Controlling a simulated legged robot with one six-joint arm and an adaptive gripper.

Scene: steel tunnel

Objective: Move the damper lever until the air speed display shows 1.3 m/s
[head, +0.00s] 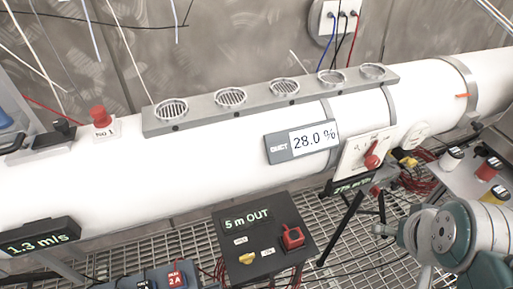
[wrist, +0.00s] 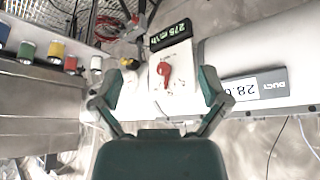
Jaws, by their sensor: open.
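The damper lever (head: 372,160) is a red handle on a white plate (head: 356,148) fixed to the white duct. In the wrist view the red lever (wrist: 163,70) lies ahead, between my spread fingers. The air speed display (head: 38,241) at the lower left of the head view reads 1.3 m/s in green. My gripper (wrist: 160,86) is open, one finger on each side of the white plate in the picture, and it holds nothing. In the head view my teal arm is at the lower right; the fingertips are hard to make out there.
The duct panel (head: 301,143) reads 28.0 %. A green flow display (wrist: 171,35) reads about 275 m³/h. A black box (head: 263,240) reading 5 m OUT stands below the duct. Coloured jars (head: 488,168) stand on a bench at right. Red cables bunch near the plate.

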